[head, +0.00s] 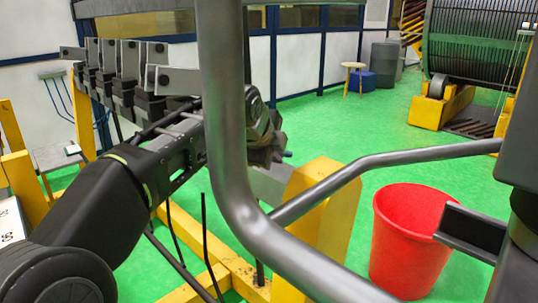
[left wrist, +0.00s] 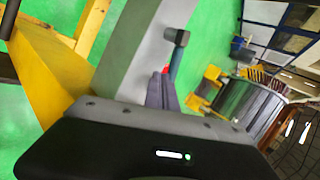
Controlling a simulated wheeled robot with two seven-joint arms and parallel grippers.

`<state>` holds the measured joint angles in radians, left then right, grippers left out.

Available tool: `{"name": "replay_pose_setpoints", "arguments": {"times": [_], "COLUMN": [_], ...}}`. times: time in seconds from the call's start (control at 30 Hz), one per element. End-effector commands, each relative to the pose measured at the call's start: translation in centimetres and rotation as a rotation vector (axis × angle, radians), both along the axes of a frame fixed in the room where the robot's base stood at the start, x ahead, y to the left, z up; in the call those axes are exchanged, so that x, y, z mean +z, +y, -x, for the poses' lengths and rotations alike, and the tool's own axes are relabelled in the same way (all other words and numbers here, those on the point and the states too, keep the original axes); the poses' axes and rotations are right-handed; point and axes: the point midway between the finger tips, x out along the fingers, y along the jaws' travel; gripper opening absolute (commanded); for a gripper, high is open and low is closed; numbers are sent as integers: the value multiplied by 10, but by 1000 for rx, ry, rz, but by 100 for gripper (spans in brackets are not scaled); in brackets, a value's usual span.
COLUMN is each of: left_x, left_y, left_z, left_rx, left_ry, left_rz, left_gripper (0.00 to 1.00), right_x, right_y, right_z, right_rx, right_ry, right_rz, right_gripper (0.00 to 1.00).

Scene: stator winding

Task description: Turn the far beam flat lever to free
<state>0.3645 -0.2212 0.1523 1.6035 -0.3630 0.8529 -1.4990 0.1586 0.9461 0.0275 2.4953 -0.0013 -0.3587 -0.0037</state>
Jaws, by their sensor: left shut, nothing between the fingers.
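My left gripper (head: 266,150) is partly hidden behind a grey bent pipe in the head view. In the left wrist view its fingers (left wrist: 163,92) are shut with nothing between them. A short rod-like lever with a dark knob (left wrist: 176,38) stands close to the fingertips, at the side of a grey beam (left wrist: 140,45). I cannot tell whether the fingers touch it, nor its exact setting. In the head view, several flat grey plates (head: 105,55) stand in a row on dark blocks at upper left. A dark part at the right edge may be my right gripper (head: 472,232); its fingers are unclear.
The grey bent pipe (head: 228,120) crosses the front of the view. Yellow frame parts (head: 330,190) stand behind it. A red bin (head: 405,245) stands at right on the green floor. A large wound drum (head: 480,45) is at the back right.

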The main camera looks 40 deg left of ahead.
Motion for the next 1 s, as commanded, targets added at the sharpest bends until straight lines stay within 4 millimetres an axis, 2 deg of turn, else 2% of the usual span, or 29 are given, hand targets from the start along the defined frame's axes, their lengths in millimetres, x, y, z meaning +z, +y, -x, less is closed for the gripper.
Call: {"name": "replay_pose_setpoints", "arguments": {"times": [0.17,0.67,1.0], "left_x": [0,0,1], "left_y": [3,3,0], "left_z": [-10,-12,-21], "left_rx": [0,11,131], "left_ry": [0,0,3], "left_rz": [0,0,-2], "left_gripper": [0,0,0], "right_x": [2,3,12], "right_y": [0,0,0], "right_z": [0,0,0], "right_rx": [0,0,0], "right_ry": [0,0,0], "right_rz": [0,0,0], "right_gripper": [36,36,36]}}
